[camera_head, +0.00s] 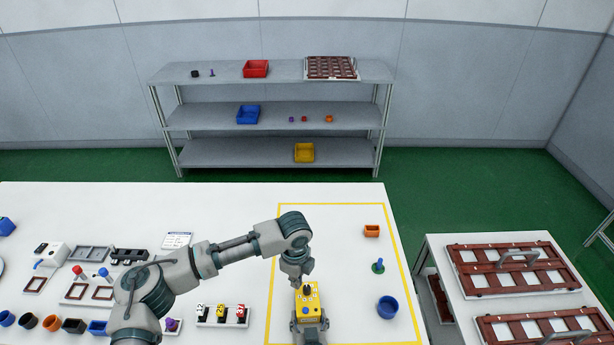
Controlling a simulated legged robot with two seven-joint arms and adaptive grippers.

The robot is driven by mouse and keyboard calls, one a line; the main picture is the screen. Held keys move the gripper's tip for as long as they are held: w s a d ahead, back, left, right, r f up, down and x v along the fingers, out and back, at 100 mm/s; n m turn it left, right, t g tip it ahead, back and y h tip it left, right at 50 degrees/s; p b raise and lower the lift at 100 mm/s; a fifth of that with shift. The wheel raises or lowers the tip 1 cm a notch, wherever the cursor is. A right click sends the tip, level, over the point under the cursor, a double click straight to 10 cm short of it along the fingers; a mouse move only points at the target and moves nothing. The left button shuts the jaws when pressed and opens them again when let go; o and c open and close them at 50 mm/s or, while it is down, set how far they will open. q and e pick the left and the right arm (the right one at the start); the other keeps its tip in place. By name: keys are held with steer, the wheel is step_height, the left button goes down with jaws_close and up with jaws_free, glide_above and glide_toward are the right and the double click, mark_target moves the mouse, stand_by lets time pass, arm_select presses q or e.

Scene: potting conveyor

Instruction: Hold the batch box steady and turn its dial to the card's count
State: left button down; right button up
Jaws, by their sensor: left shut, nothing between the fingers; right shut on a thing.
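The yellow batch box (314,301) stands on the white table inside the yellow outlined area. A dark dial sits on its top, partly hidden by my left gripper (304,285), and its setting is too small to read. My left gripper points down at the dial from above. It is shut with nothing between its fingers. My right gripper (309,324) is at the near side of the box, low in the picture, shut on the box. A white card (177,240) with a blue header lies left on the table; its print is unreadable.
A side table (500,245) with brown frames is at right.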

arm_select(q)
steer(key=shift+f, duration=0.95)
steer(key=shift+d, duration=0.2)
steer(key=shift+w+d, duration=0.1)
steer(key=shift+w, duration=0.15)
steer(key=shift+w+d, duration=0.2)
steer(key=shift+w, duration=0.1)
steer(key=shift+w, duration=0.1)
steer(key=shift+w+d, duration=0.1)
steer(key=shift+d, duration=0.15)
stand_by(0.4)
